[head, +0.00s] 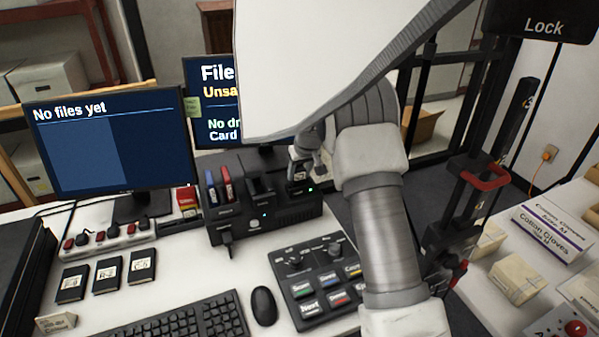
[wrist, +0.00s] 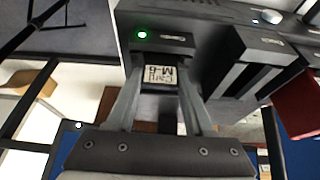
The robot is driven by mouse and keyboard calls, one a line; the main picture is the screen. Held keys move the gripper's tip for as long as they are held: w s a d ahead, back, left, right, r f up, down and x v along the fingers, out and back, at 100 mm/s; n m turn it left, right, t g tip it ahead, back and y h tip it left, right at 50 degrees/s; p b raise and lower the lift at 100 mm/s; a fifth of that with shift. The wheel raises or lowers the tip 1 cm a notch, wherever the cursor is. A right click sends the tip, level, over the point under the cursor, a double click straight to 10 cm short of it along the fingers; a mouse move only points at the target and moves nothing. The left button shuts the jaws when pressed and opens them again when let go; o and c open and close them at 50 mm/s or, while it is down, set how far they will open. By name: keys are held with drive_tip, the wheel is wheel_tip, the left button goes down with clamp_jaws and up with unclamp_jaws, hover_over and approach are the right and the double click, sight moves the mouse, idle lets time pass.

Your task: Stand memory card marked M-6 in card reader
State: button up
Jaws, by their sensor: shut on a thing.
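My gripper (head: 301,172) is at the right end of the black card reader (head: 236,237), partly hidden by my arm. In the wrist view, my gripper (wrist: 160,105) is shut on a memory card (wrist: 160,74), its white label upside down and reading M-6. The card is at a reader slot (wrist: 165,40) beside a lit green light (wrist: 142,34). How deep the card sits in the slot cannot be told. The reader's other slots lie to the left in the head view; red and blue items (head: 227,182) stand in two of them.
Three black labelled cards (head: 107,275) lie on the desk at left. A keyboard (head: 185,322), mouse (head: 264,306) and button panel (head: 318,280) are in front of the reader. A monitor (head: 110,150) stands at left, another (head: 205,75) behind the reader.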

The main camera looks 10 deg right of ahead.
drive_tip(key=shift+f, duration=0.25)
drive_tip(key=o, duration=1.4)
drive_tip(key=shift+r, duration=0.1)
drive_tip(key=p+v, duration=0.1)
drive_tip(key=v, duration=1.6)
drive_tip(key=shift+r, duration=0.2)
